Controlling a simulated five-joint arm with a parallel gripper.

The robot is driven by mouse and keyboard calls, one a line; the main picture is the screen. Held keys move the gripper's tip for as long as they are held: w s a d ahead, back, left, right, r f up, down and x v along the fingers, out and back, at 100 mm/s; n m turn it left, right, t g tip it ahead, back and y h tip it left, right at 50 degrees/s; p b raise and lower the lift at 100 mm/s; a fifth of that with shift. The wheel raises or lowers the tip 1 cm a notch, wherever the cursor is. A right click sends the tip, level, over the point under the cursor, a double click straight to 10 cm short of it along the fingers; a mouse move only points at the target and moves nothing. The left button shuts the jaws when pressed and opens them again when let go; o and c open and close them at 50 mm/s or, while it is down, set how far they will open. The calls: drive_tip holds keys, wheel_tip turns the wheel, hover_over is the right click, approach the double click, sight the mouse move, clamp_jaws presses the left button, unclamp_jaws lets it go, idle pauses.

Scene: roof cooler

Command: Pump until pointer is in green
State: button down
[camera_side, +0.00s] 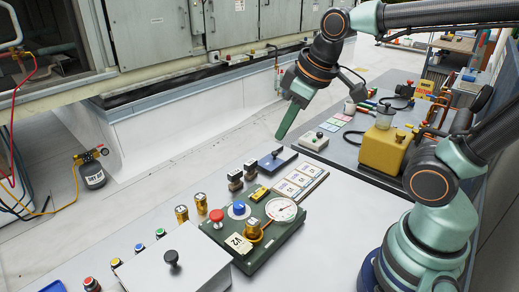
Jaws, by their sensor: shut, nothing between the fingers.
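A dark green panel (270,248) lies on the grey bench. It carries a round dial gauge (281,209), a red knob (217,216), a blue knob (239,208) and a brass fitting (252,229). The gauge's pointer and any green zone are too small to read. A blue-grey block with a black knob (277,153) sits behind the panel; I cannot tell if it is the pump. My gripper (282,136) points down and is shut and empty, above and a little right of that block, apparently apart from it.
A grey box with a black knob (172,257) stands at the front left. Brass cylinders (182,214) and black connectors (235,180) stand near the panel. A yellow container (380,150) and tools crowd the bench's right side. Bare bench (350,205) lies right of the panel.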

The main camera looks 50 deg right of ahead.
drive_tip(key=s+d+m, duration=0.1)
drive_tip(key=s+m+t, duration=0.1)
drive_tip(key=m, duration=0.1)
drive_tip(key=shift+d+f, duration=0.25)
drive_tip(key=shift+d, duration=0.1)
drive_tip(key=shift+w, duration=0.1)
drive_tip(key=n+g, duration=0.5)
drive_tip(key=n, duration=1.3)
hover_over(218, 213)
drive_tip(key=shift+s+d+f, duration=0.1)
drive_tip(key=shift+d+f, duration=0.1)
drive_tip(key=shift+f, duration=0.35)
drive_tip(key=shift+s+d+f, duration=0.1)
drive_tip(key=shift+d+f, duration=0.1)
drive_tip(key=shift+f, duration=0.35)
drive_tip(key=shift+f, duration=0.1)
drive_tip(key=f, duration=1.3)
drive_tip(key=shift+w+a+f, duration=0.15)
drive_tip(key=shift+a+f, duration=0.2)
drive_tip(key=shift+f, duration=0.05)
